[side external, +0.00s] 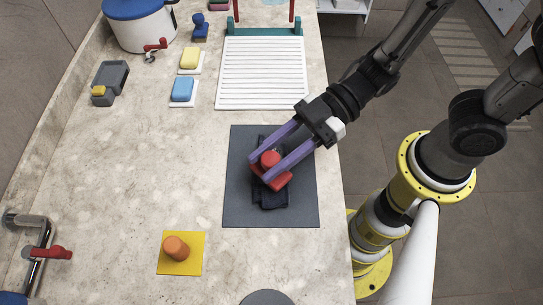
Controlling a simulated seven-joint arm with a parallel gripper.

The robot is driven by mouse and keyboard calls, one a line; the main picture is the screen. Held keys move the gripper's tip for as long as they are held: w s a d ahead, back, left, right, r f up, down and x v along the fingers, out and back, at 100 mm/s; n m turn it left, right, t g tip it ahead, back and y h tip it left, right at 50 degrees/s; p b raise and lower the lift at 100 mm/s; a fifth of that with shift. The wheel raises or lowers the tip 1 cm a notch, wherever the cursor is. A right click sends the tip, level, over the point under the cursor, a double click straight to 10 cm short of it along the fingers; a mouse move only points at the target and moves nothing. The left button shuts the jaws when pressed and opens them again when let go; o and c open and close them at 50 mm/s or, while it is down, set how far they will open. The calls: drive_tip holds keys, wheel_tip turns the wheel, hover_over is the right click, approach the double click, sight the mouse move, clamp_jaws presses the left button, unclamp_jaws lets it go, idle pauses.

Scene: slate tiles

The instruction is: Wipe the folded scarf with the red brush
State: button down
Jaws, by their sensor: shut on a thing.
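The red brush (282,180) has a rounded knob and a flat block, and sits between the two purple fingers of my gripper (258,169). My gripper is shut on it. The folded scarf (271,199) is dark navy, nearly black, and lies on a dark grey mat (240,205). The brush is over the upper middle of the scarf. I cannot tell whether it touches the cloth. My fingers and the brush hide part of the scarf.
A white ribbed board (262,75) lies behind the mat. Yellow (190,58) and blue (182,89) sponges sit at its left. An orange knob (176,248) stands on a yellow square at the front. A tap (45,252) is at the left. The counter's middle left is clear.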

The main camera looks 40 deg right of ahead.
drive_tip(key=shift+w+d, duration=2.4)
drive_tip(key=shift+w, duration=0.05)
drive_tip(key=shift+s+a, duration=3)
drive_tip(key=shift+s, duration=0.2)
drive_tip(key=shift+w+d+r, duration=0.1)
drive_tip(key=shift+w+r, duration=0.05)
drive_tip(key=shift+r, duration=3.9)
drive_tip(key=w+d+f+m+t+h, duration=0.1)
drive_tip(key=w+d+m+t+h, duration=0.2)
drive_tip(key=w+d, duration=0.45)
drive_tip(key=w+d+f+m+t+h, duration=0.1)
drive_tip(key=w+d+m+t, duration=0.3)
drive_tip(key=w, duration=0.7)
drive_tip(key=w+d+f+m+t+h, duration=0.1)
drive_tip(key=w+d+h, duration=0.1)
drive_tip(key=d, duration=0.4)
drive_tip(key=w+d+f+m+t+h, duration=0.1)
drive_tip(key=w+d+f+m+h, duration=0.1)
drive_tip(key=d, duration=0.4)
drive_tip(key=w+d+f+m+t+h, duration=0.1)
drive_tip(key=w+d+f+m, duration=0.1)
drive_tip(key=d, duration=0.4)
drive_tip(key=shift+w+d+f+t+h, duration=0.15)
drive_tip(key=shift+w+d+t+h, duration=0.2)
drive_tip(key=shift+w+t+h, duration=0.1)
